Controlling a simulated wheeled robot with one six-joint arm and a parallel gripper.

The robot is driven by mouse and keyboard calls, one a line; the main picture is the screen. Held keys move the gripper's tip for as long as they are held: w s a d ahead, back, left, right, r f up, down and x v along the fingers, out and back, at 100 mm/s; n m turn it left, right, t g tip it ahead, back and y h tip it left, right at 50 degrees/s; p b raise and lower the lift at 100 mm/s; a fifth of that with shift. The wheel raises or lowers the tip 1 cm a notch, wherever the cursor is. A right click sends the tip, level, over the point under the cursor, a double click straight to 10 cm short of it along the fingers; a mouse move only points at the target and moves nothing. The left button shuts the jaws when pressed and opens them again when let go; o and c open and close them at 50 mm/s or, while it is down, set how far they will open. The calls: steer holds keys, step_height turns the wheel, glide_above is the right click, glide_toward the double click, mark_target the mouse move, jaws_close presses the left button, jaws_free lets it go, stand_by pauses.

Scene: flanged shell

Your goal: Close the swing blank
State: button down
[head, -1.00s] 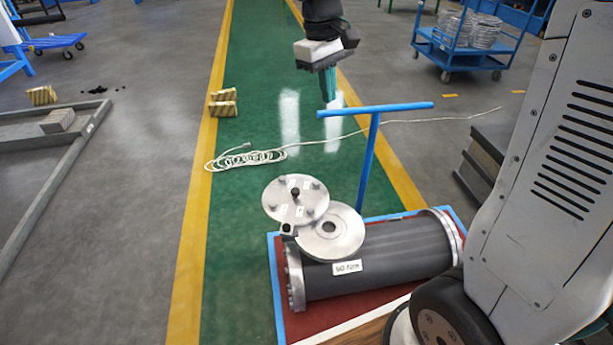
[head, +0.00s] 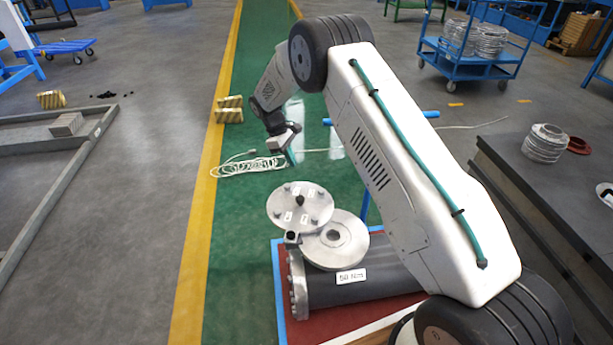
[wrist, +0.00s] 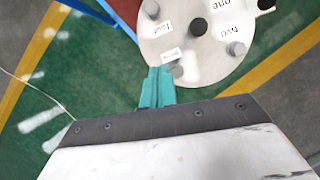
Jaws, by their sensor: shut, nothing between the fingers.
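The swing blank (head: 300,206) is a round grey steel disc with several bolt heads, paper labels and a dark knob at its middle. It is swung out to the left of the flange (head: 335,238), a pale ring with a round hole on top of the dark shell (head: 360,281), and the hole is uncovered. A small hinge block (head: 291,238) shows at their left side. My gripper (head: 291,157) is beyond the blank, above the green floor. In the wrist view the shut teal fingers (wrist: 157,88) reach the rim of the blank (wrist: 205,45) in the picture; contact cannot be told.
A blue T-shaped post (head: 365,204) stands behind the shell, partly hidden by my arm. A coil of pale cable (head: 247,165) lies on the floor behind. A dark bench (head: 545,200) with metal rings is at the right.

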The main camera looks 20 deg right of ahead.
mark_target(318, 191)
steer(key=x, duration=0.9)
steer(key=shift+s+d+f, duration=0.1)
steer(key=shift+f, duration=0.25)
steer(key=s+d, duration=0.2)
steer(key=shift+d, duration=0.25)
steer(key=shift+s+d, duration=0.25)
steer(key=shift+s, duration=0.05)
